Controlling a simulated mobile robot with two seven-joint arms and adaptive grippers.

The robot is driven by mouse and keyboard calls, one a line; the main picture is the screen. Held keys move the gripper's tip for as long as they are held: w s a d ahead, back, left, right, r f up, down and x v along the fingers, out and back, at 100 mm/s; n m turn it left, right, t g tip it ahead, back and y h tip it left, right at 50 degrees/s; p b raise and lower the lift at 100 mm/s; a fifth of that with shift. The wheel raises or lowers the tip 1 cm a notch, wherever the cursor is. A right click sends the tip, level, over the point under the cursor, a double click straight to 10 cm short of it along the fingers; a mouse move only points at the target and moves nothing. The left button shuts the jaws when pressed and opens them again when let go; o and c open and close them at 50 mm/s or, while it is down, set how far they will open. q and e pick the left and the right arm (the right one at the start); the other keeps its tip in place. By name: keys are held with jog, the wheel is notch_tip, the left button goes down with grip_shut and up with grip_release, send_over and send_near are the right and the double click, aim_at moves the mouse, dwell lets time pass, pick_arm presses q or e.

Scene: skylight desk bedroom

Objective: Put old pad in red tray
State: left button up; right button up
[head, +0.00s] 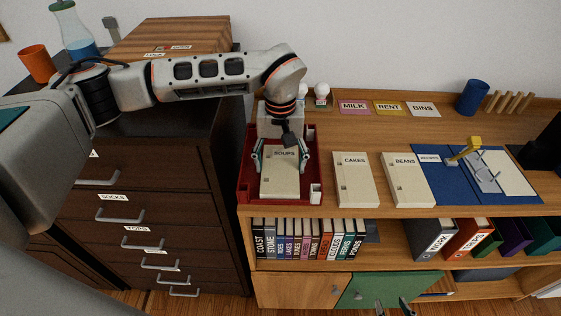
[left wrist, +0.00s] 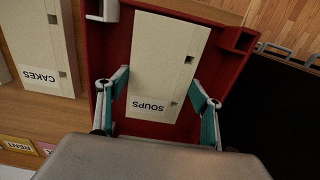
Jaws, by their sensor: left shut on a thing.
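A cream pad labelled SOUPS (head: 280,172) is within the red tray (head: 245,185) on the desk top; it also shows in the left wrist view (left wrist: 160,70). My left gripper (head: 281,160) reaches down from above, its fingers on both sides of this pad near its labelled end, shut on it. In the left wrist view the tray's red wall (left wrist: 232,75) surrounds the pad. Whether the pad touches the tray floor is hard to tell. No label reads "old". Two dark tips of my right gripper (head: 392,306) show apart at the bottom edge.
Pads labelled CAKES (head: 354,180) and BEANS (head: 408,180) lie right of the tray. Further right is a blue binder (head: 436,180). Cards (head: 390,108), a blue cup (head: 472,98) and a wooden rack (head: 510,102) stand behind. A dark drawer cabinet (head: 150,180) adjoins left.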

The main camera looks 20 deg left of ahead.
aim_at(280, 168)
pick_arm(q)
jog(key=shift+f, duration=0.1)
jog(key=o, duration=1.3)
notch_tip(280, 168, up, 12)
jog(key=b, duration=0.1)
